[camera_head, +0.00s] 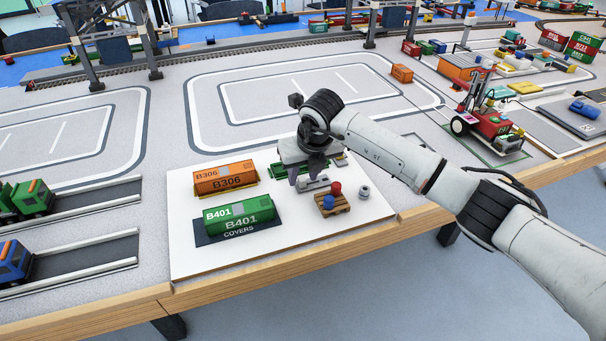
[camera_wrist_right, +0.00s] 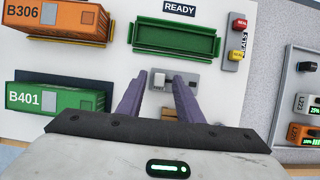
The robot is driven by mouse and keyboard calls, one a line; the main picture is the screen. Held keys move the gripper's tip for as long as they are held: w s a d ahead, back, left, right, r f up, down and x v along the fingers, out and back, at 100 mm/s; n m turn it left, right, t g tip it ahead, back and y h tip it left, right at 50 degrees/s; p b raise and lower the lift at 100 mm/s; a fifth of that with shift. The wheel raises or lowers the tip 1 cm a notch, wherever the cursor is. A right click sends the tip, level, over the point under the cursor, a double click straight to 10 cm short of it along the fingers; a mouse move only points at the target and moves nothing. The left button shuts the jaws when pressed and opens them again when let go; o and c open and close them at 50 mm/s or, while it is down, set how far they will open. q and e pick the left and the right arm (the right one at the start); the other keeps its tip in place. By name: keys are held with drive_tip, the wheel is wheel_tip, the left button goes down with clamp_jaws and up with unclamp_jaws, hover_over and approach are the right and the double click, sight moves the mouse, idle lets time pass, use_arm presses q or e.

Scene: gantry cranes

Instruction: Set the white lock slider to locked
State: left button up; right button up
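The white lock slider (camera_wrist_right: 159,79) is a small white block on a grey base plate (camera_wrist_right: 176,79), below an empty green tray (camera_wrist_right: 174,38) marked READY in the right wrist view. It is near the left part of the plate; its lock marking is not readable. My right gripper (camera_wrist_right: 158,88) is open, its two purple fingers apart with the slider between them in the picture. I cannot tell whether they touch it. In the head view my right gripper (camera_head: 309,182) is low over the white board, hiding the slider; part of the grey plate (camera_head: 315,184) shows. My left gripper is out of view.
An orange container B306 (camera_head: 225,178) and a green container B401 (camera_head: 239,214) stand left of my gripper on the white board (camera_head: 290,240). A small wooden pallet (camera_head: 331,205) with red and blue pieces and a grey cylinder (camera_head: 364,192) are close in front.

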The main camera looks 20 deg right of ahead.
sight(320, 183)
drive_tip(key=shift+w+f, duration=0.1)
drive_tip(key=shift+f, duration=0.15)
clamp_jaws()
drive_tip(key=shift+w+d, duration=0.1)
drive_tip(key=shift+d, duration=2.1)
unclamp_jaws()
drive_tip(key=shift+d, duration=0.1)
drive_tip(key=v, duration=1)
drive_tip(key=shift+r+b, duration=0.2)
drive_tip(key=shift+b, duration=0.15)
